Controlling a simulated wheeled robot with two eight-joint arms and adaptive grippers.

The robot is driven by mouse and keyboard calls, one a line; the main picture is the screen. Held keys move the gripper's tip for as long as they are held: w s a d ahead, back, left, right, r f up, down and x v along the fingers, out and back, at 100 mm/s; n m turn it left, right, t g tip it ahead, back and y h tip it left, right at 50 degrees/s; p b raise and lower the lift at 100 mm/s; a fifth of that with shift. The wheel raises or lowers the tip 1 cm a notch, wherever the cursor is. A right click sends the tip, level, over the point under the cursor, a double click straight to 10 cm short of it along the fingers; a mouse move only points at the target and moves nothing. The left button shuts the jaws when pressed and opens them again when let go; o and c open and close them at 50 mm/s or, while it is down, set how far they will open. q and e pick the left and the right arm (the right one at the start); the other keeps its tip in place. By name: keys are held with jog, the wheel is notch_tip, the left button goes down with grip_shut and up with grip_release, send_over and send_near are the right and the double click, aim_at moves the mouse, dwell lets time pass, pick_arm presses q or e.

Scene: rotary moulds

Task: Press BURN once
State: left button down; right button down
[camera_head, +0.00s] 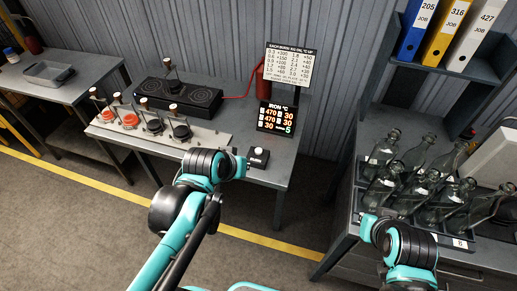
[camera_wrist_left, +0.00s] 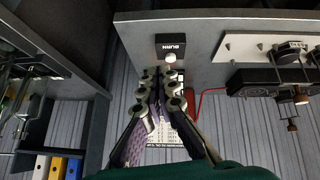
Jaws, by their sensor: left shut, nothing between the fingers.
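The BURN button is a white round cap on a small black box (camera_head: 258,158) at the front right corner of the grey bench. The box also shows in the left wrist view (camera_wrist_left: 171,41), its white cap (camera_wrist_left: 170,58) just beyond my fingertips. My left gripper (camera_wrist_left: 161,88) is shut and empty, its tips close to the cap. I cannot tell whether they touch it. In the head view the left wrist is just left of the box and its fingertips are hard to make out. My right arm is at the lower right; its fingers are not visible.
A lit iron-temperature display (camera_head: 277,118) stands behind the button, below a white chart board (camera_head: 290,65). A plate with several capped stands (camera_head: 130,121) and a black double burner (camera_head: 179,95) are to its left. Several glass bottles (camera_head: 410,165) stand on the right cabinet.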

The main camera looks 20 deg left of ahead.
pick_arm(q)
jog(key=w+n+h+p, duration=0.1)
jog(key=w+n+p, duration=0.1)
jog(key=w, duration=1)
jog(key=n+t+h, duration=0.1)
jog(key=n, duration=0.1)
send_over(257, 151)
notch_tip(257, 151, down, 3)
jog(key=shift+r+p, duration=0.2)
jog(key=shift+p, duration=0.2)
jog(key=shift+f, duration=0.1)
notch_tip(257, 151, down, 9)
jog(key=b, duration=0.7)
jog(key=shift+r, duration=0.2)
jog(key=shift+f+b, duration=0.4)
jog(key=shift+b, duration=0.1)
